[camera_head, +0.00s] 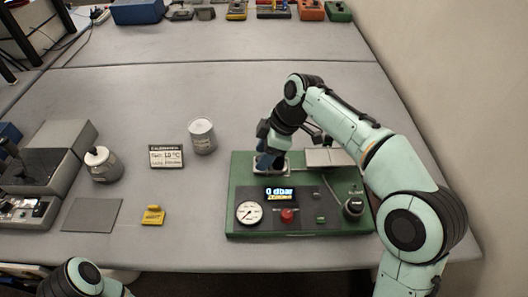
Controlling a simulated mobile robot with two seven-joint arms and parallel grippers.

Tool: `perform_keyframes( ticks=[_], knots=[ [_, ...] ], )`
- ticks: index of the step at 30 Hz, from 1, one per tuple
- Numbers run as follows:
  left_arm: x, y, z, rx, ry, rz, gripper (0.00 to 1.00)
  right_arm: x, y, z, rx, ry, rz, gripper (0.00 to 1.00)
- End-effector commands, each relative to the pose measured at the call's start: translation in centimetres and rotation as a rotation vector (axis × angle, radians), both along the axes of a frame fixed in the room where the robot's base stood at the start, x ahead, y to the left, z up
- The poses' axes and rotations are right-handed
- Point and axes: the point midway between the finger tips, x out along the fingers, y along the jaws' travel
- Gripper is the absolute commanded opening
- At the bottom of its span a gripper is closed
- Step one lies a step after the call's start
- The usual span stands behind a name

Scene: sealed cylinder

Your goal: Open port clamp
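A green device (236,222) with a dark front panel stands on the table at the lower right. Its display (279,193) reads "0 dbar". A round dial gauge (249,212), a red button (287,215) and a dark knob (353,207) sit on the panel. My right gripper (269,164) points down over the back left part of the device, at a small light port plate there. Its fingers are dark and small, and the clamp itself is mostly hidden by them. My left arm shows only at the bottom left edge; its gripper is out of view.
A grey metal can (202,136), a small sign (166,156), a white-topped jar (103,164), a yellow block (153,215) and a grey mat (91,215) lie left of the device. A grey machine (55,165) stands at the far left. The table's middle back is clear; a wall (470,110) runs along the right.

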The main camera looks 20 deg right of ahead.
Motion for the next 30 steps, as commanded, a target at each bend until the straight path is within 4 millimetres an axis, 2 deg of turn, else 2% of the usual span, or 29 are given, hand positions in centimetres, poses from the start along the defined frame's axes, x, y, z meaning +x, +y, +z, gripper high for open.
perform_keyframes(
  ticks=[1, 4, 10, 18, 28, 29, 30],
  knots=[
    [0.0, 0.0, 0.0, 0.0, 0.0, 0.0, 0.43, 0.0, 0.0, 0.0, 0.0, 0.0, 0.0, 0.33],
    [0.0, 0.0, 0.0, 0.0, 0.0, 0.0, 0.43, 0.0, 0.0, 0.0, 0.0, 0.0, 0.0, 0.0],
    [0.0, 0.0, 0.3, 0.0, 0.001, 0.0, 0.43, 0.1, 0.5, 0.1, 0.0, 0.001, 0.001, 0.0],
    [0.2, 0.0, 2.6, -0.001, 0.007, -0.002, 0.43, 1.3, 4.7, 0.4, 0.002, -0.001, 0.003, 0.0],
    [0.2, 0.0, 2.5, -0.002, 0.007, -0.002, 0.43, 1.5, 5.2, 0.1, 0.006, -0.004, 0.001, 0.0],
    [0.2, 0.0, 2.5, -0.002, 0.007, -0.002, 0.43, 1.5, 5.3, 0.1, 0.006, -0.004, 0.001, 0.36],
    [0.2, 0.0, 2.5, -0.002, 0.007, -0.002, 0.43, 1.5, 5.2, 0.1, 0.005, -0.003, 0.001, 0.49]
  ],
)
